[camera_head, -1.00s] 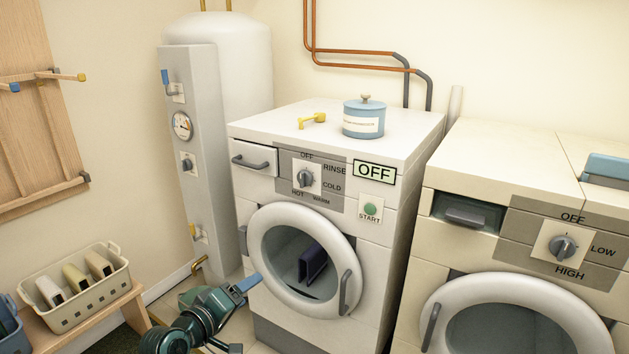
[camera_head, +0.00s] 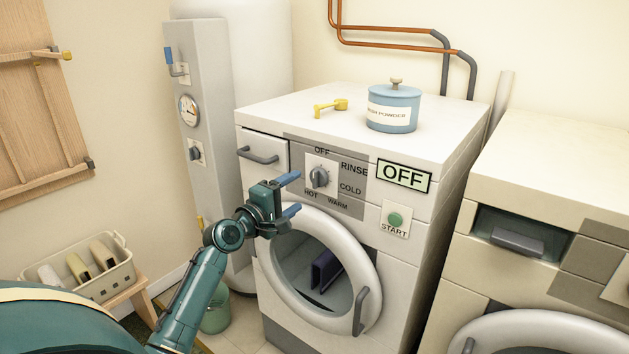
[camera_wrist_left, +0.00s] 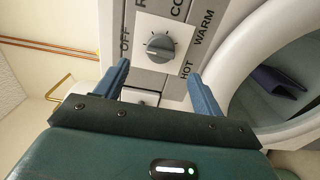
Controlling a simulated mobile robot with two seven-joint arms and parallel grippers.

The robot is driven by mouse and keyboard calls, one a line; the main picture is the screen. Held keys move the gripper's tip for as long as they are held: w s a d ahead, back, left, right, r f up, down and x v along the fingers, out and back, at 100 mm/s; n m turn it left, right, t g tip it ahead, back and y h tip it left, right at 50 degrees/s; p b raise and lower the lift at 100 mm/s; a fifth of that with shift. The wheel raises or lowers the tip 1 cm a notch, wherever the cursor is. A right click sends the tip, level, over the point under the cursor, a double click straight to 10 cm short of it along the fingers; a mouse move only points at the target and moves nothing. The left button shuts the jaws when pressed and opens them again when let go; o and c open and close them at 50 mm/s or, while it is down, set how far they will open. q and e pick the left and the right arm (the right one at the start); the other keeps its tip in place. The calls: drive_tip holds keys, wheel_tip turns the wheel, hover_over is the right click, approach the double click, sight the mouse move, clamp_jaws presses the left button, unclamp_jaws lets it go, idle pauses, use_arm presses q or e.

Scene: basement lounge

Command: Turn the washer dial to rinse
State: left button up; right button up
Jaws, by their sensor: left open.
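The washer dial (camera_head: 319,177) is a grey knob on a white square plate, ringed by OFF, RINSE, COLD, WARM and HOT. It is on the front of the white washer (camera_head: 270,205). The display (camera_head: 404,176) reads OFF. My left gripper (camera_head: 291,194) is open and empty, in front of the panel, a little left of and below the dial. In the left wrist view the dial (camera_wrist_left: 160,46) shows beyond and between the two blue fingers (camera_wrist_left: 160,85), apart from them. My right gripper is not in view.
The washer's round door (camera_head: 366,260) is below the panel, with a dark item inside. A green START button (camera_head: 396,219) is right of the dial. A second machine (camera_head: 545,185) is at right.

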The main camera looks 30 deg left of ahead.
sight(314, 181)
use_arm(q)
drive_tip(key=w, duration=0.8)
drive_tip(key=shift+d, duration=0.35)
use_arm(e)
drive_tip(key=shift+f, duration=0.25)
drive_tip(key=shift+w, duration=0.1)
use_arm(q)
drive_tip(key=c, duration=1)
drive_tip(key=shift+b, duration=0.3)
